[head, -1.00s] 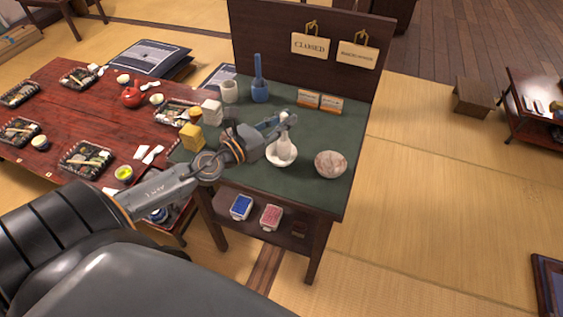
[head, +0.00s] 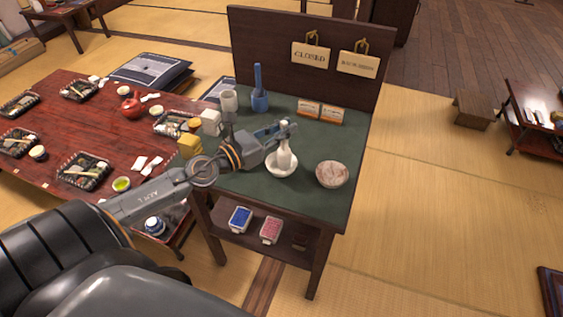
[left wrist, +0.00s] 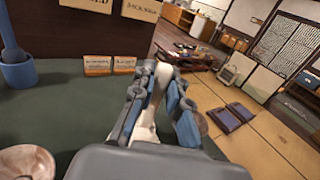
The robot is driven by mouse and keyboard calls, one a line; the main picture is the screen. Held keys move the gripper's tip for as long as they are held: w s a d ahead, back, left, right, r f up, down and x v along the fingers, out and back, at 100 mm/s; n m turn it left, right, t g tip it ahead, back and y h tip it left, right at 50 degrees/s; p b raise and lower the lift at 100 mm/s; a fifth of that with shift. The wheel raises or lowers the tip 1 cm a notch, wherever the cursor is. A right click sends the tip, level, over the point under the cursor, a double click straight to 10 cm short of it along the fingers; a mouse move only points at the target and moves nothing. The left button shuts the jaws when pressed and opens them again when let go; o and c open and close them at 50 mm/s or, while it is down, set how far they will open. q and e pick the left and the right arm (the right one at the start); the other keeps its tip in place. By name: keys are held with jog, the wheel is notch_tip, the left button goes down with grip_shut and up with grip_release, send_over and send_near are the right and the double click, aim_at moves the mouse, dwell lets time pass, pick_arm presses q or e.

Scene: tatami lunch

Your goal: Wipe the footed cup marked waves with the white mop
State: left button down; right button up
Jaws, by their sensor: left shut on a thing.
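The white mop (head: 285,158) stands upright in a white bowl-like holder (head: 271,169) on the green-topped stand. My left gripper (head: 288,130) is shut on the upper part of its handle. In the left wrist view the white handle (left wrist: 150,112) shows between the fingers (left wrist: 158,100). A pale grey cup (head: 229,102) stands at the back left of the stand, its lower part partly hidden by my arm. A marbled bowl-shaped vessel (head: 332,175) stands right of the mop. I cannot read a waves mark on either. My right gripper is out of view.
A blue mop or brush stands in a blue holder (head: 260,102) behind my gripper. White (head: 211,122) and yellow (head: 189,146) blocks are at the stand's left. Small cards (head: 320,112) and a dark back panel (head: 300,75) bound the rear. The stand's front middle is clear.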

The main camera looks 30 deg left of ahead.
pick_arm(q)
jog(key=n+y+p, duration=0.3)
jog(key=y+p, duration=0.1)
jog(key=n+g+y+p, duration=0.1)
jog(key=n+y+p, duration=0.2)
jog(key=y+p, duration=0.1)
jog(key=n+y+p, duration=0.3)
jog(key=y+p, duration=0.1)
jog(key=y, duration=0.2)
jog(key=shift+s+a+n+g, duration=0.1)
jog(key=shift+n+g, duration=0.2)
jog(key=shift+g, duration=0.1)
jog(key=n+g+y+b, duration=0.1)
jog(key=n+g+y, duration=0.2)
jog(key=y, duration=0.1)
jog(key=shift+a+y, duration=0.15)
jog(key=shift+y, duration=0.15)
jog(key=shift+s+a, duration=0.1)
jog(key=shift+a, duration=0.05)
